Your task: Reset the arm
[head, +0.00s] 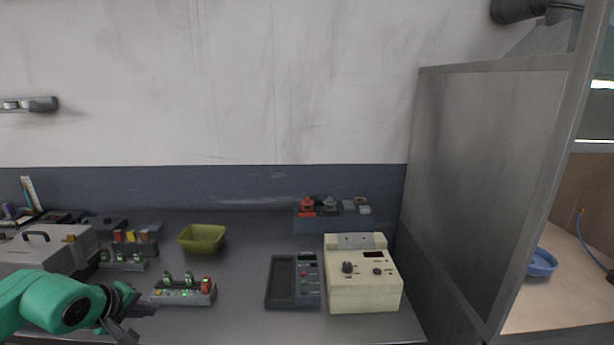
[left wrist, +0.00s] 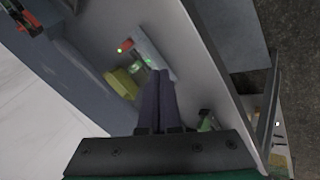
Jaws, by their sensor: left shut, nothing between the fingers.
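My left arm, green with a dark gripper (head: 126,314), comes in from the lower left of the head view. The gripper is over the front left part of the grey counter (head: 240,318), near a small rack with green and red parts (head: 184,292). In the left wrist view the two dark fingers (left wrist: 157,76) lie together with nothing between them. My right gripper does not show in either view.
A yellow-green bowl (head: 202,239) stands behind the rack. A dark keypad device (head: 293,281) and a cream box with knobs (head: 363,280) stand to the right. A grey partition (head: 480,170) rises at the right. A blue dish (head: 542,263) lies beyond it.

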